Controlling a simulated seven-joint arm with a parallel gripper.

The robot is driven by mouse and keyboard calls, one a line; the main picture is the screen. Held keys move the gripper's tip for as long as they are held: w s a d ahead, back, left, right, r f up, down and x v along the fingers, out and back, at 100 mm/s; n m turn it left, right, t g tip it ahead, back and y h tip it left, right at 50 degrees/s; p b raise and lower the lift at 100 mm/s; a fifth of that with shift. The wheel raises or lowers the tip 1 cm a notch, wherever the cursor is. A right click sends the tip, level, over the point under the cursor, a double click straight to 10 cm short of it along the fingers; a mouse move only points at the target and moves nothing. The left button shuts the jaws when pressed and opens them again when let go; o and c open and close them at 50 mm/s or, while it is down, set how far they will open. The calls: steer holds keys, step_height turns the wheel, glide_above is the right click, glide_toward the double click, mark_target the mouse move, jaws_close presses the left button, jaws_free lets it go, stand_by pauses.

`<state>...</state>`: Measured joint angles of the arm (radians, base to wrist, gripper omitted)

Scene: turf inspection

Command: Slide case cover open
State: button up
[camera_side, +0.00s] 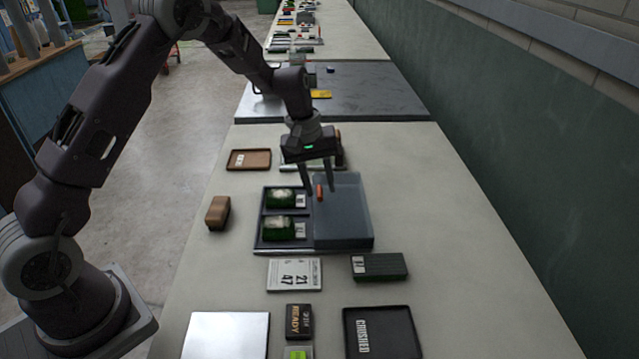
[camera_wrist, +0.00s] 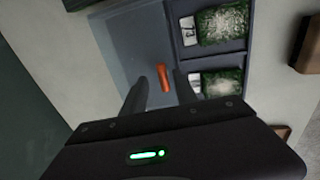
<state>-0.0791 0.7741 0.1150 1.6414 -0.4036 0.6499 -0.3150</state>
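The case (camera_side: 258,246) is a dark shallow tray on the table; it also shows in the wrist view (camera_wrist: 172,40). Two green turf samples (camera_side: 279,198) (camera_side: 278,228) with white labels lie uncovered on the left. My gripper (camera_side: 319,190) is open, its fingers on either side of the handle with visible gaps. Exact fingertip height is unclear.
A brown block (camera_side: 218,212) lies left of the case, and a brown tray (camera_side: 249,159) behind it. Table right of the case is clear.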

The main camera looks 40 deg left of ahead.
step_height(320, 180, up, 7)
steer(key=s, duration=0.1)
steer(key=shift+a, duration=0.45)
steer(key=shift+f, duration=0.1)
steer(key=s+d+r+m+t, duration=0.2)
steer(key=s+d+r+m, duration=0.2)
steer(key=s+r, duration=0.85)
steer(key=s+r+m+t+y, duration=0.1)
steer(key=s+m, duration=0.4)
steer(key=s, duration=1.5)
steer(key=shift+s+d+t+y, duration=0.2)
steer(key=shift+d+t+y, duration=0.15)
steer(key=shift+t, duration=0.15)
